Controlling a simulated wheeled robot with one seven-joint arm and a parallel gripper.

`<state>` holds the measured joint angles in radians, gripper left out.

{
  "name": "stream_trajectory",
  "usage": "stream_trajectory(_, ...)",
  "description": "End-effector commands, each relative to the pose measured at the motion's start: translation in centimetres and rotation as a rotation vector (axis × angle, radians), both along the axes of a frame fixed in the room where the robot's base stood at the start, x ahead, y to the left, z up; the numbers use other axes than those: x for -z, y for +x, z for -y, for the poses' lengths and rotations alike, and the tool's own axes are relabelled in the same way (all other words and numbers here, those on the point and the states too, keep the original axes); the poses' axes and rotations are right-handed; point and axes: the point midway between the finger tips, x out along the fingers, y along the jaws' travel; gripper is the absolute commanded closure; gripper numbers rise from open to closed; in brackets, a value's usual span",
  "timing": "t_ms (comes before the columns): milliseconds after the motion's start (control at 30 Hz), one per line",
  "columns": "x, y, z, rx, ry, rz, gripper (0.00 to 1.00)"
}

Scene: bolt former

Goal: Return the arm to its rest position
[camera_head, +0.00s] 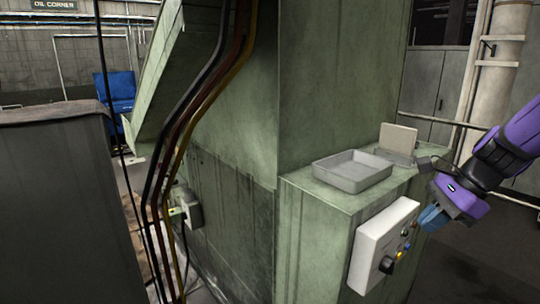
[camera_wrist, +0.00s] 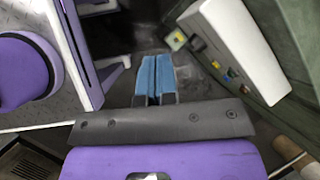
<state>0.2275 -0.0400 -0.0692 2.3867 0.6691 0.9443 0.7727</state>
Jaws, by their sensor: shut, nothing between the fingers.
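My gripper (camera_head: 432,218) is at the end of my purple arm at the right of the head view, in front of the green machine (camera_head: 335,85) and beside its white control box (camera_head: 375,265). Its blue fingers point down and to the left, apart from the box. In the wrist view my gripper (camera_wrist: 155,80) shows its two blue fingers side by side, shut with nothing between them. The control box (camera_wrist: 235,45) is to their right in that view, with colored buttons and a knob on its face.
A grey tray (camera_head: 352,182) and a small beige-topped item (camera_head: 397,140) stand on the machine's ledge. Several cables (camera_head: 190,130) run down the machine's left side. A dark grey block (camera_head: 60,200) fills the left. Open floor (camera_head: 480,270) shows at the lower right.

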Motion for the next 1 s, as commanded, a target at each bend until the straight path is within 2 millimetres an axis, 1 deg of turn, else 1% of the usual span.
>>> stream_trajectory(33,-1.2,-0.9,-0.5,-0.081,-0.041,0.054,1.0)
stream_trajectory(200,-4.1,-4.2,-1.6,-0.368,-0.193,0.216,1.0)
stream_trajectory(500,-8.1,-10.0,-2.3,-0.861,-0.49,0.466,1.0)
stream_trajectory(700,-10.1,-13.3,-2.1,-1.148,-0.695,0.588,1.0)
stream_trajectory(800,-10.7,-14.4,-1.9,-1.249,-0.772,0.623,1.0)
stream_trajectory(900,-11.0,-15.1,-1.8,-1.31,-0.822,0.641,1.0)
stream_trajectory(1000,-11.1,-15.4,-1.7,-1.34,-0.844,0.648,1.0)
